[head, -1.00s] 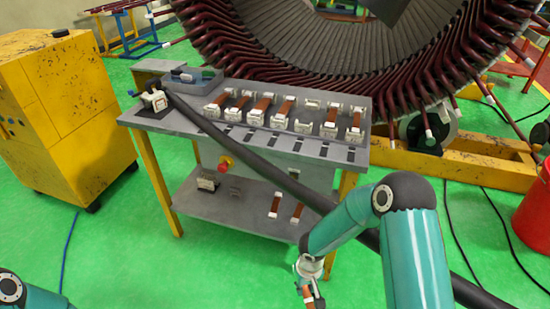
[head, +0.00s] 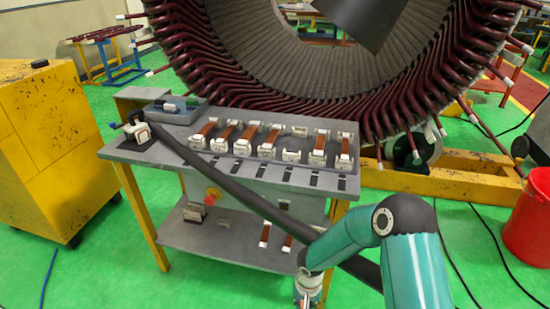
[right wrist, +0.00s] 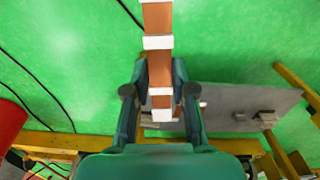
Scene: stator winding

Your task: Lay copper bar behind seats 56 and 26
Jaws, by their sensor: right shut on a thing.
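My right gripper (right wrist: 160,82) is shut on a copper bar (right wrist: 158,20) with white bands, gripped near one end in the right wrist view. In the head view this gripper is at the bottom edge, mostly cut off, in front of the table and apart from it. On the grey table top (head: 140,156), a row of white seats carries several copper bars. One front seat (head: 291,156) and the seat behind it (head: 298,131) have no bar between them. Seat numbers are not readable. My left gripper is out of view.
The wound stator (head: 190,50) stands close behind the table. A black hose-like arm crosses the table's front diagonally. Two copper bars (head: 265,235) lie on the lower shelf (head: 190,242). A yellow cabinet (head: 60,130) is at left and a red bucket (head: 527,225) at right.

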